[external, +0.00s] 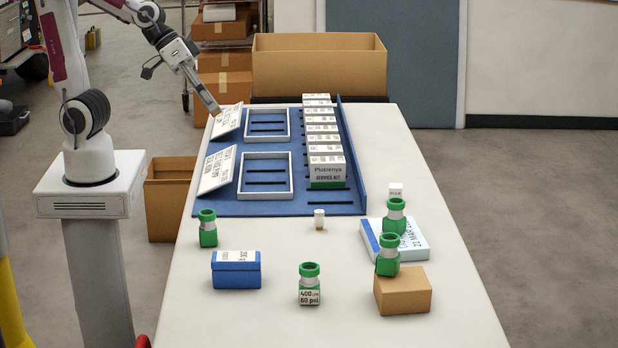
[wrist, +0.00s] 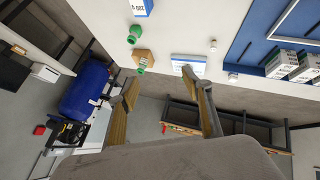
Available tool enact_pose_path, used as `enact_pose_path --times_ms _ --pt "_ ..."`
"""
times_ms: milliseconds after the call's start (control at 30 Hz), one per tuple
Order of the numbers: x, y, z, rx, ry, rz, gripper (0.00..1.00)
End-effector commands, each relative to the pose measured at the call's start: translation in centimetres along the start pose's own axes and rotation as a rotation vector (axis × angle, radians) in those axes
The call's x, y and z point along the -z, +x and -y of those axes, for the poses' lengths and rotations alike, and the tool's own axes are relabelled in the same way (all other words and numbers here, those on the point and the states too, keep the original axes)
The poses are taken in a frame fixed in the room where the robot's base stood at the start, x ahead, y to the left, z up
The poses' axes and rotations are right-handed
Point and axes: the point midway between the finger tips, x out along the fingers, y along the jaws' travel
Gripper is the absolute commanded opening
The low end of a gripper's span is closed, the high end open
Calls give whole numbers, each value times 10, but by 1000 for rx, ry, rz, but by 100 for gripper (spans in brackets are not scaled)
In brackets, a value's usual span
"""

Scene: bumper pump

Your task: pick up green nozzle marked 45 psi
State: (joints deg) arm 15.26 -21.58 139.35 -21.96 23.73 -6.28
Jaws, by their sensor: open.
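Several green nozzles with white labels stand on the table. One (external: 208,228) is at the left. One (external: 309,284) at the front reads 60 psi. One (external: 388,255) stands on a small cardboard box, and one (external: 395,217) on a flat white-and-blue box. I cannot read 45 psi on any of them. My gripper (external: 215,110) is open and empty, above the far left of the table, well away from the nozzles. The wrist view shows its spread fingers (wrist: 162,84) and two green nozzles beyond them, one beside (wrist: 134,34) and one at the cardboard box (wrist: 142,68).
A blue tray (external: 275,207) holds white frames, tilted cards and a row of white boxes. A blue box (external: 236,270), a small vial (external: 319,219), the cardboard box (external: 403,293) and the flat box (external: 414,251) stand nearby. A large open carton (external: 320,70) is behind.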

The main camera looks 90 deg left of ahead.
Motion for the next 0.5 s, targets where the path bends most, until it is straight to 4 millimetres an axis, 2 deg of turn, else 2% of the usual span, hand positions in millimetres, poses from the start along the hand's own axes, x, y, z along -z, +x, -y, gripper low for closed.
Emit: enact_pose_path --times_ms 200,500 --pt "10 40 -33 -53 -100 -23 49" --pt "16 95 -66 -77 -246 -69 49"
